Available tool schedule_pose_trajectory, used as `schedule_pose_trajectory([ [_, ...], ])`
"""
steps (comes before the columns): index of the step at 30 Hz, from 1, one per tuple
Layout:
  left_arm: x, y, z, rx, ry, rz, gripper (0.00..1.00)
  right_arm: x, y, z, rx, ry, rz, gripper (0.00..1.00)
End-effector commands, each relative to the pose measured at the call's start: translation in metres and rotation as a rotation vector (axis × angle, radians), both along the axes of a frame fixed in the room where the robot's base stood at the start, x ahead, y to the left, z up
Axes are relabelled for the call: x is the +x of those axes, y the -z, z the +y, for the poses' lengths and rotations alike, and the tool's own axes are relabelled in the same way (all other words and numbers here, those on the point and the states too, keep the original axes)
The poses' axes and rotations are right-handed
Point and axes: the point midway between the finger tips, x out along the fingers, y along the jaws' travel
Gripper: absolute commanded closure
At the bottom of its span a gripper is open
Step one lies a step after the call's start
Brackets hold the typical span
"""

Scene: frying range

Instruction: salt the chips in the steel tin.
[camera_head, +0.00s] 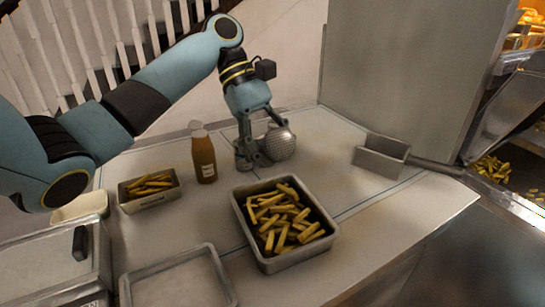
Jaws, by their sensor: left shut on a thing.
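A steel tin (285,265) full of chips (288,215) stands at the middle front of the counter. A smaller steel tin (150,203) with chips stands at the left. My left gripper (262,158) points down behind the larger tin and is shut on a silver, dotted, rounded thing (281,144), which looks like a salt shaker. It appears tilted to the right; its far end is partly hidden by the fingers. It is not over the chips. My right gripper is out of view.
A brown sauce bottle (204,160) stands left of my gripper. A steel scoop (381,158) lies at the right. An empty shallow tray (212,258) is at the front.

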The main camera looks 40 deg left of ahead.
Motion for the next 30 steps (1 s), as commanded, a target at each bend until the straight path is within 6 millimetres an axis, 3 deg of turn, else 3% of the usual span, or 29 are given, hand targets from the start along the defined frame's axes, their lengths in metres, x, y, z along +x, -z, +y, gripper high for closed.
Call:
schedule_pose_trajectory([
  [3,-0.002,0.003,-0.004,-0.136,-0.003,0.059,0.89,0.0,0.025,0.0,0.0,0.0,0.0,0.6],
  [15,-0.01,-0.019,-0.024,-0.645,-0.001,0.271,0.89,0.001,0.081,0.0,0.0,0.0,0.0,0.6],
  [22,-0.014,-0.034,-0.032,-0.845,0.0,0.352,0.89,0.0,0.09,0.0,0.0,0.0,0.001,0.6],
  [30,-0.014,-0.038,-0.033,-0.88,0.001,0.365,0.89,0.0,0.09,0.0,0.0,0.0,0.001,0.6],
])
